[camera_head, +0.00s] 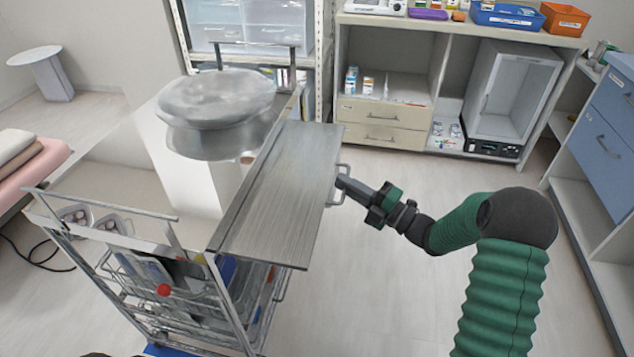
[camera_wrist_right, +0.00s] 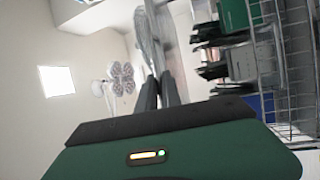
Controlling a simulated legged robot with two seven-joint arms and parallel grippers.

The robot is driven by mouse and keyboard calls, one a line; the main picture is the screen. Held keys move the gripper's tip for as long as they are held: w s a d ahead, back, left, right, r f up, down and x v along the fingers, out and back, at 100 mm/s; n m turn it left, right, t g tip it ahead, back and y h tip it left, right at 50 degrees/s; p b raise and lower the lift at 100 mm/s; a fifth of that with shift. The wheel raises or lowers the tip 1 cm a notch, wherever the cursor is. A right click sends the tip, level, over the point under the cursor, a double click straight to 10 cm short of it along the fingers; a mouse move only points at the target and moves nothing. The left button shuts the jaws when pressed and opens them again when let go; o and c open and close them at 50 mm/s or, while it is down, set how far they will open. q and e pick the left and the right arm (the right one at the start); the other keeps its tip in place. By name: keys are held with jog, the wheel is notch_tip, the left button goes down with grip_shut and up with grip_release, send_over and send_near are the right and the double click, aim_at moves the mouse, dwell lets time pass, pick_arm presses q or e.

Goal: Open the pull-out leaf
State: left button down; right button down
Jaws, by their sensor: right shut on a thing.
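The pull-out leaf (camera_head: 285,190) is a grey metal panel that stands out flat from the right side of the metal cart (camera_head: 235,310) in the head view. A small wire handle (camera_head: 343,170) sits on its outer edge. My right gripper (camera_head: 343,184) is shut on that handle, with the green arm reaching in from the right. In the right wrist view the two dark fingers (camera_wrist_right: 158,92) are close together and point at a grey edge that is hard to make out. My left gripper is not in view.
A large round metal basin (camera_head: 215,100) rests on the cart. Wire baskets (camera_head: 200,300) hang below the leaf. A shelf unit with drawers (camera_head: 385,120) stands at the back, and a blue cabinet (camera_head: 603,140) at the right. The floor (camera_head: 390,285) right of the cart is clear.

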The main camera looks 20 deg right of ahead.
jog(key=s+d, duration=0.5)
jog(key=d, duration=0.2)
jog(key=shift+d+f+b, duration=0.15)
jog(key=shift+d+b, duration=0.1)
jog(key=shift+b, duration=0.15)
jog(key=c, duration=1.5)
grip_release()
jog(key=shift+w+d, duration=0.1)
